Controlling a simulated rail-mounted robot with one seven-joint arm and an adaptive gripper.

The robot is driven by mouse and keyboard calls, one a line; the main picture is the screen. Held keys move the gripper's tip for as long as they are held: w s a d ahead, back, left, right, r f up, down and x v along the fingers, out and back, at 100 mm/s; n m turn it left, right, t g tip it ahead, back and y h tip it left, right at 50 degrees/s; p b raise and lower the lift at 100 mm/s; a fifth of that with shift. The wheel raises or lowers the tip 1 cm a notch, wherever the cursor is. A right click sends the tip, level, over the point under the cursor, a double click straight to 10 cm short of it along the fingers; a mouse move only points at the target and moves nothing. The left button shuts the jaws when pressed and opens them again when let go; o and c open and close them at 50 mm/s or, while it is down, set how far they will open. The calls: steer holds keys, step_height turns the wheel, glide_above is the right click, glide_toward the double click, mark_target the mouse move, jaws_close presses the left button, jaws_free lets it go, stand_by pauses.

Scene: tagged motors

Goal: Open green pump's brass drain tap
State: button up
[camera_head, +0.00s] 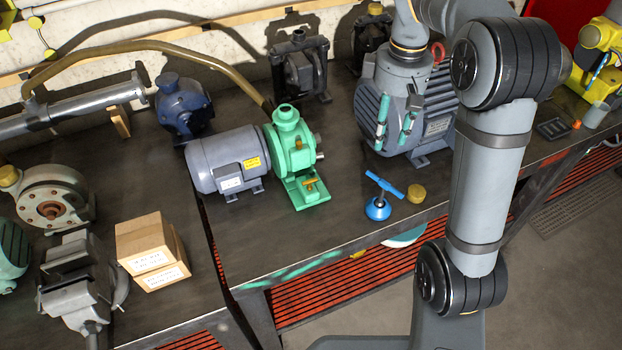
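The green pump (283,118) stands on the dark bench, joined to a grey motor (228,162) on its left. Its brass drain tap (311,184) is small and sits low at the pump's front, above the green foot. I cannot tell the tap's handle position clearly. My gripper (391,142) hangs pointing down to the right of the pump and higher in the picture, in front of a large grey motor. Its two fingers with teal pads are apart, with nothing seen between them. It is clear of the tap.
A blue T-handled part (378,208) and a brass cap (416,194) stand on the bench right of the pump. The large grey motor (437,125) is behind my gripper. A tan hose (150,44) runs to behind the pump. Cardboard boxes (150,250) are at lower left. Bare bench lies before the pump.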

steer(key=s+a+f+n+g, duration=0.15)
steer(key=a+f, duration=0.25)
steer(key=a, duration=0.8)
steer(key=m+t, duration=0.2)
steer(key=m, duration=2.2)
glide_toward(310, 182)
step_height(310, 182, down, 9)
steer(key=shift+w+f+p, duration=0.1)
steer(key=shift+w+p, duration=0.1)
steer(key=shift+p, duration=0.65)
jaws_close()
